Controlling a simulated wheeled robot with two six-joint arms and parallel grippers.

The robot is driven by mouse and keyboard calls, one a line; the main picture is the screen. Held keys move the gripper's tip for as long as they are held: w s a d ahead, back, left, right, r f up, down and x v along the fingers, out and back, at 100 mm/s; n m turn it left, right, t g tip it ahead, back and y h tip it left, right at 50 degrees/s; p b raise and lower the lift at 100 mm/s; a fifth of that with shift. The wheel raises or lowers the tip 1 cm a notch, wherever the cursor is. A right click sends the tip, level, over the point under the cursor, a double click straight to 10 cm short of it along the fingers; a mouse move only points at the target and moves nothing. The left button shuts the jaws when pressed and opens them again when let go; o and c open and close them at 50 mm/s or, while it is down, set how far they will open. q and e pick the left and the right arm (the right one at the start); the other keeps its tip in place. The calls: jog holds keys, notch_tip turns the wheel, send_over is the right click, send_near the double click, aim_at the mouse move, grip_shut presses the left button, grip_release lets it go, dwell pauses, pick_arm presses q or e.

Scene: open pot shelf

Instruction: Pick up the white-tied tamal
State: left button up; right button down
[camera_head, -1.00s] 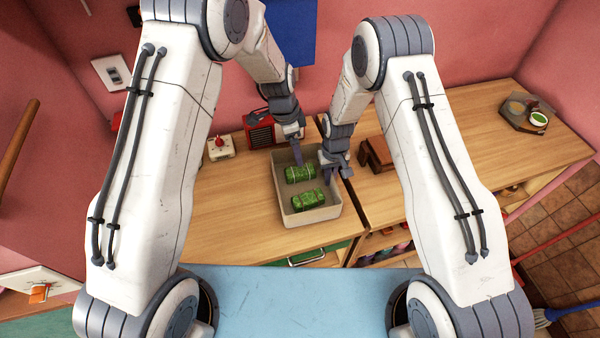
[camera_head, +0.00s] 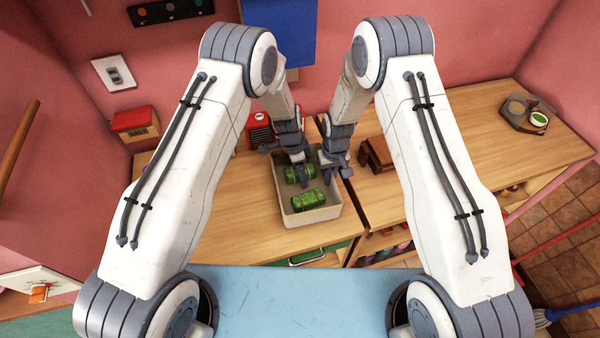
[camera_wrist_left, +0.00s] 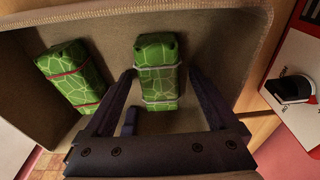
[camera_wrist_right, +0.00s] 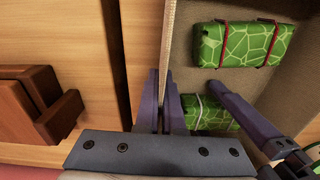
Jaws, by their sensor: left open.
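The white-tied tamal (camera_head: 299,173), a green patterned bundle, lies in the far part of a beige bin (camera_head: 316,216). Its white ties show in the left wrist view (camera_wrist_left: 158,75) and partly in the right wrist view (camera_wrist_right: 212,114). A red-tied tamal (camera_head: 308,200) lies nearer me in the bin and also shows in the left wrist view (camera_wrist_left: 72,75). My left gripper (camera_wrist_left: 160,80) is open, with one finger on each side of the white-tied tamal and a gap visible. My right gripper (camera_wrist_right: 163,78) is shut on the bin's right wall.
A brown wooden block (camera_head: 376,154) stands right of the bin. A tray with bowls (camera_head: 528,114) sits at the far right.

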pick_arm(q)
jog(key=shift+c, duration=0.3)
grip_shut()
jog(key=shift+r, duration=0.15)
notch_tip(320, 180, up, 10)
jog(key=shift+f, duration=0.1)
pick_arm(e)
jog(key=c, duration=1)
grip_release()
jog(key=shift+o, duration=0.2)
